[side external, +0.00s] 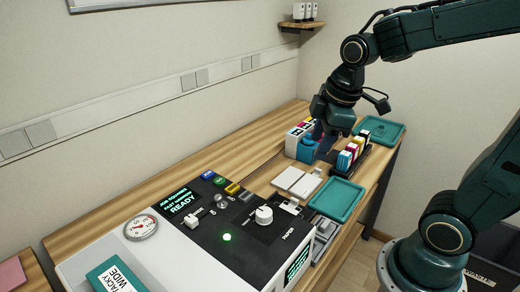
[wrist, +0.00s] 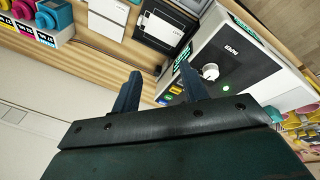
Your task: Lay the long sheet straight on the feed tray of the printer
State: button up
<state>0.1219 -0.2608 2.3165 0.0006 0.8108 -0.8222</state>
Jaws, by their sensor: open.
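The printer (side external: 232,225) is a white machine with a black top, a lit READY display, a white knob and a PAPER label. It also shows in the wrist view (wrist: 262,80). A grey part (side external: 325,236) at the printer's right side may be the feed tray; I cannot be sure. My gripper (side external: 321,150) is above the back of the bench, among the ink items. In the wrist view, its blue fingers (wrist: 157,88) are apart with nothing between them.
Coloured ink bottles (side external: 347,157) stand in a dark rack, near boxed cartridges (side external: 299,139). A teal tray (side external: 337,199) lies beside the white pieces, another (side external: 381,131) at the back. A gauge (side external: 141,227) and a TACKY WIDE box (side external: 117,277) are on the left. Bare wood runs along the wall.

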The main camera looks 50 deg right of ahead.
jog(key=s+a+r+m+t, duration=0.2)
jog(key=s+a+r+m, duration=0.1)
jog(key=s+m, duration=0.5)
jog(key=shift+s+a+r, duration=0.2)
jog(key=shift+s+r, duration=0.05)
jog(key=shift+s, duration=0.65)
